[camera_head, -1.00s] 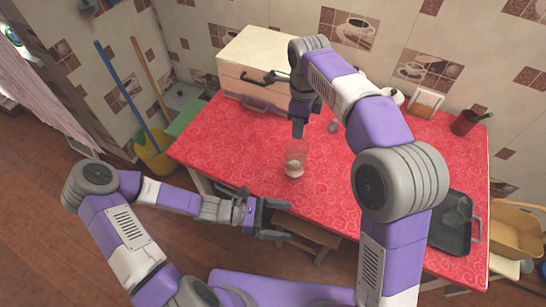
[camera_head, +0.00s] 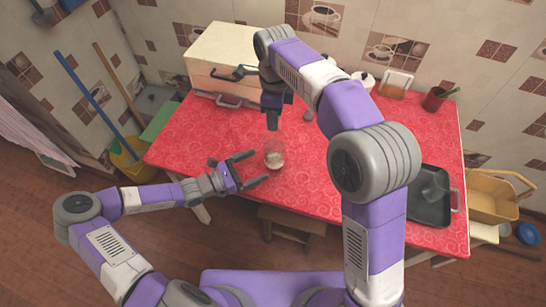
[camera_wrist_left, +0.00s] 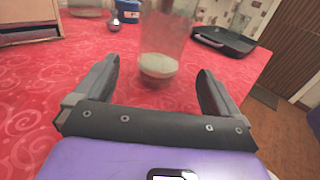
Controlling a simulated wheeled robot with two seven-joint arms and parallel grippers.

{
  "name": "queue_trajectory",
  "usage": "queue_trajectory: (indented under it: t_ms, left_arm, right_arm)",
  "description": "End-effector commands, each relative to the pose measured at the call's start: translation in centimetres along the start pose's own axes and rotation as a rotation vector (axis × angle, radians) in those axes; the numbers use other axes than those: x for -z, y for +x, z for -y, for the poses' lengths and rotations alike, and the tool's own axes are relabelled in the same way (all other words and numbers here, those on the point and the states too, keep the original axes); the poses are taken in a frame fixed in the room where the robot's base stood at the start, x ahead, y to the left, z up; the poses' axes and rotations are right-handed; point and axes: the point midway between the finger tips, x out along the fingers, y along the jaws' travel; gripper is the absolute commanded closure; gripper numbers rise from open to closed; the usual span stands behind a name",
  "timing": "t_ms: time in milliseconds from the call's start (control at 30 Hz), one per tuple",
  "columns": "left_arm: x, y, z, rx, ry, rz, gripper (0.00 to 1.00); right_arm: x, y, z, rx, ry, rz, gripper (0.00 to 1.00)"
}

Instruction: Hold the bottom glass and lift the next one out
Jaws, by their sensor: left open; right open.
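The clear glass stack (camera_head: 275,156) stands upright on the red counter near its front edge; how many glasses are in it I cannot tell. The left wrist view shows its lower part (camera_wrist_left: 158,68), with a pale band near the base, ahead of my fingers. My left gripper (camera_head: 257,168) is open and empty just left of the stack, its two fingers pointing toward it; it also shows in the left wrist view (camera_wrist_left: 155,80).
A cream bread box (camera_head: 230,60) stands at the back left. A dark tray (camera_head: 430,195) lies at the right of the counter (camera_head: 350,190), with a red cup (camera_head: 435,100) behind it. A stool (camera_head: 292,225) is below the front edge.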

Motion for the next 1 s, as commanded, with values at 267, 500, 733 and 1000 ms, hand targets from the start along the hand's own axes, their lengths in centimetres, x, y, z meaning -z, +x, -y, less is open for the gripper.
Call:
queue_trajectory:
  t_ms: [267,500,733,1000]
  left_arm:
    - [0.2,5.1,0.1,0.003,-0.001,0.002,0.03]
    - [0.2,7.2,0.1,0.002,0.001,0.001,0.03]
    - [0.2,7.5,0.1,0.001,0.001,-0.001,0.03]
    - [0.2,7.5,0.1,0.001,0.001,-0.001,0.28]
  right_arm:
    - [0.0,0.0,0.0,0.0,0.0,0.0,0.57]
    - [0.0,0.0,0.0,0.0,0.0,0.0,0.57]
    - [0.0,0.0,0.0,0.0,0.0,0.0,0.57]
    - [0.0,0.0,0.0,0.0,0.0,0.0,0.57]
